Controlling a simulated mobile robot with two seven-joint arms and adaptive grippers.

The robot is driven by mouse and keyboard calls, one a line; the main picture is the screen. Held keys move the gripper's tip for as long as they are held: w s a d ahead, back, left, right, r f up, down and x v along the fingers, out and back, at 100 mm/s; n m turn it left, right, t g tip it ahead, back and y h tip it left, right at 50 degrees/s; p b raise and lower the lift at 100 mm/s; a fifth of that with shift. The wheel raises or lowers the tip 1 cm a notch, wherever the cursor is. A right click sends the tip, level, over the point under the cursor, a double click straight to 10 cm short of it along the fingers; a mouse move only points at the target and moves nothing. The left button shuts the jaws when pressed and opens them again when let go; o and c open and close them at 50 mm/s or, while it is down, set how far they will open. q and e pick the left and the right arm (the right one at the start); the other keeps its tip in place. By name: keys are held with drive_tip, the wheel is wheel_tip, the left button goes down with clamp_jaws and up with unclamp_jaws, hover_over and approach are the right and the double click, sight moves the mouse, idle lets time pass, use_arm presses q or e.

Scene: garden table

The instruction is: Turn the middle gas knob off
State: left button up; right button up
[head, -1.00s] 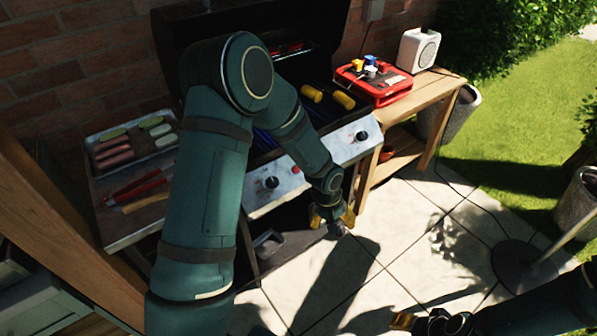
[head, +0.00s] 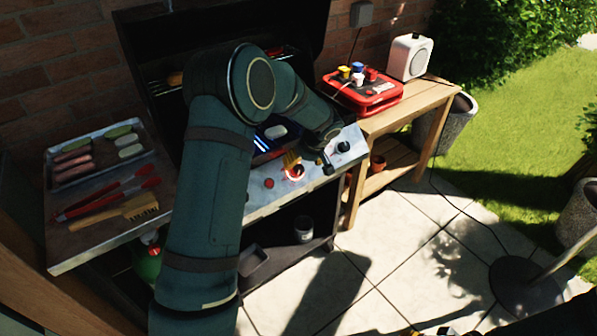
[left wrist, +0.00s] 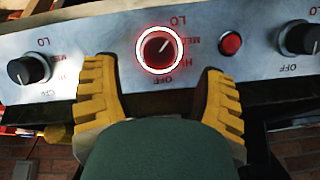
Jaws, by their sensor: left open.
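The middle gas knob (left wrist: 160,50) sits on the steel front panel (left wrist: 120,20) of the grill, inside a glowing red-and-white ring. Its light mark points up and right in the left wrist view, roughly between LO and MED; OFF is printed below it. In the head view the glowing knob (head: 295,173) is partly covered by my left gripper (head: 292,160). My left gripper (left wrist: 158,72) is open, its yellow fingers apart, one on either side below the knob, and not closed on it. My right gripper (head: 440,331) barely shows at the bottom edge.
Two other black knobs, one (left wrist: 29,69) on the left and one (left wrist: 297,38) on the right, flank the middle knob. A red button (left wrist: 230,42) lies between the middle and right ones. A tray (head: 60,178) of food and tongs (head: 110,198) lie on the side shelf.

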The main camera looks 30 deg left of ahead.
sight(299, 169)
use_arm(q)
drive_tip(key=shift+b+x, duration=0.3)
drive_tip(key=shift+x, duration=2.35)
drive_tip(key=shift+w, duration=0.1)
drive_tip(key=c, duration=1.2)
